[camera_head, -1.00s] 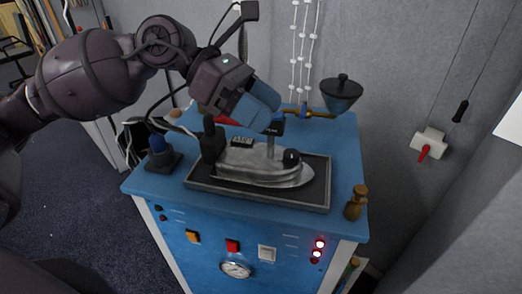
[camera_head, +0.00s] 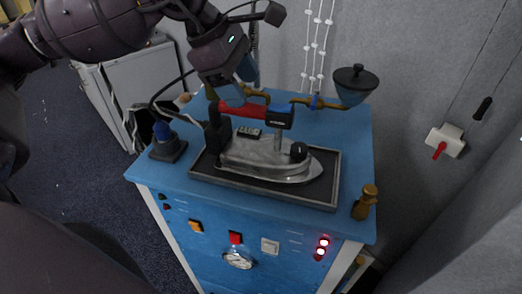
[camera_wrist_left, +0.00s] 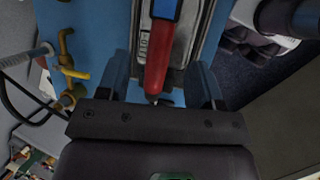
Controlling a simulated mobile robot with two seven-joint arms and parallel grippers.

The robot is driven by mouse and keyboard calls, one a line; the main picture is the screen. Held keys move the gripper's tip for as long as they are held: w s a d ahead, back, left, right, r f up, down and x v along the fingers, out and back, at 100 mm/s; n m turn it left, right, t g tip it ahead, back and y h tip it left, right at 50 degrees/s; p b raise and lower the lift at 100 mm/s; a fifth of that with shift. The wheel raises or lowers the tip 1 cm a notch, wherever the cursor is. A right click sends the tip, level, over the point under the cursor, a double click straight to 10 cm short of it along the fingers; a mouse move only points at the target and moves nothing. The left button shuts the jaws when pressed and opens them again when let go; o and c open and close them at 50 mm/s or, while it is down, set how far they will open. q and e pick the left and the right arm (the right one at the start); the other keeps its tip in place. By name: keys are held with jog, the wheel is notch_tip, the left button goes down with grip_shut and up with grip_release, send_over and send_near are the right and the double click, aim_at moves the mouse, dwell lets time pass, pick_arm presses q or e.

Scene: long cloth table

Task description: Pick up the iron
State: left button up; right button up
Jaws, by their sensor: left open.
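The iron (camera_head: 265,156) has a grey metal body and a red handle (camera_head: 243,112) with a blue and black front end. It rests on a dark tray (camera_head: 325,200) on top of a blue cabinet. My left gripper (camera_head: 238,92) is open, just above the rear of the red handle. In the left wrist view the handle (camera_wrist_left: 158,55) runs between the two blue fingers of my left gripper (camera_wrist_left: 161,85), with a gap on either side. My right gripper is not in view.
The blue cabinet (camera_head: 345,150) has lit red lamps and a gauge on its front. A brass pipe with a dark funnel (camera_head: 354,88) stands behind the iron. A brass fitting (camera_head: 365,202) stands at the right corner, and a blue-topped knob (camera_head: 163,140) at the left.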

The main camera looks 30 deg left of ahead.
aim_at(252, 105)
pick_arm(q)
jog(key=shift+p+x, duration=0.45)
jog(key=shift+x, duration=2.2)
jog(key=shift+s+a, duration=0.1)
jog(key=shift+a, duration=0.1)
jog(key=shift+c, duration=0.2)
grip_shut()
